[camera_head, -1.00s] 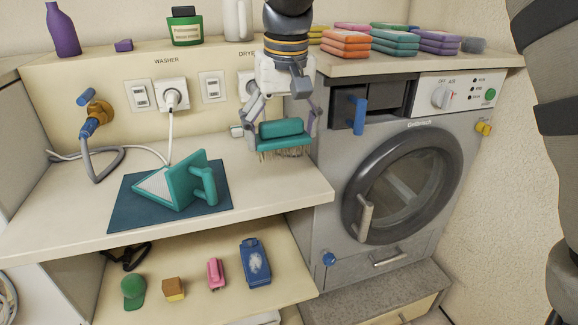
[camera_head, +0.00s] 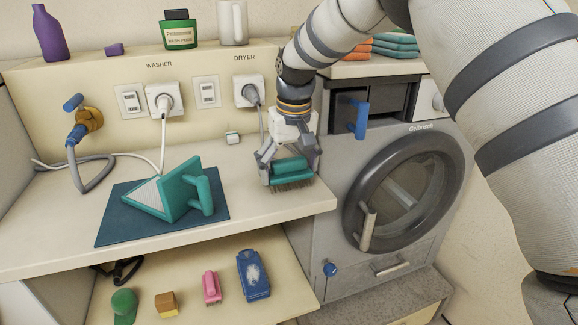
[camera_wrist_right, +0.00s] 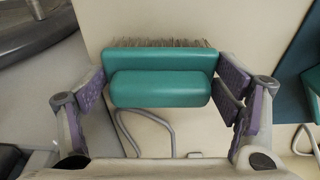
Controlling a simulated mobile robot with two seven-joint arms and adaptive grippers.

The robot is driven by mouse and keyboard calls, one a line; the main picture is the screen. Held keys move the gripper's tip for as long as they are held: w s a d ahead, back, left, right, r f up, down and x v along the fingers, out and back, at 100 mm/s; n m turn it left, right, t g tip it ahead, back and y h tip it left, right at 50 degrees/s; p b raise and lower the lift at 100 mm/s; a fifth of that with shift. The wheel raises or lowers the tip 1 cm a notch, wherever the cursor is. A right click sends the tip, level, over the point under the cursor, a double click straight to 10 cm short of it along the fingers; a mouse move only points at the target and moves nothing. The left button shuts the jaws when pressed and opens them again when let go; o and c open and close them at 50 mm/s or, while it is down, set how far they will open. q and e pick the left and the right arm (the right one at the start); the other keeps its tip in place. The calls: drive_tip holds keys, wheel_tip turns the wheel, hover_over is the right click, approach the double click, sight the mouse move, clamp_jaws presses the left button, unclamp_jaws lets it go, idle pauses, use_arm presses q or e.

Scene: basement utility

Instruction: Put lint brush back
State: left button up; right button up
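The lint brush (camera_head: 290,172) is a teal block with a rounded teal handle and pale bristles. My right gripper (camera_head: 288,165) is shut on it, one finger at each end, with bristles pointing down over the right end of the counter (camera_head: 262,215). I cannot tell whether the bristles touch the counter. In the right wrist view the brush (camera_wrist_right: 160,75) sits between the purple finger pads of my right gripper (camera_wrist_right: 162,85), bristles facing away from the wrist. My left gripper is not in view.
The washing machine (camera_head: 345,265) is to the right. The lower shelf (camera_head: 225,285) holds a green cap, a small box, a pink brush and a blue item. A hose lies at the left.

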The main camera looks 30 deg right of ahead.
sight(292, 176)
drive_tip(key=o, duration=0.4)
drive_tip(key=shift+c, duration=0.2)
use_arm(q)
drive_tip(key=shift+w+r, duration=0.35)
use_arm(e)
wheel_tip(292, 176, up, 12)
drive_tip(key=s, duration=0.2)
drive_tip(key=shift+a, duration=0.2)
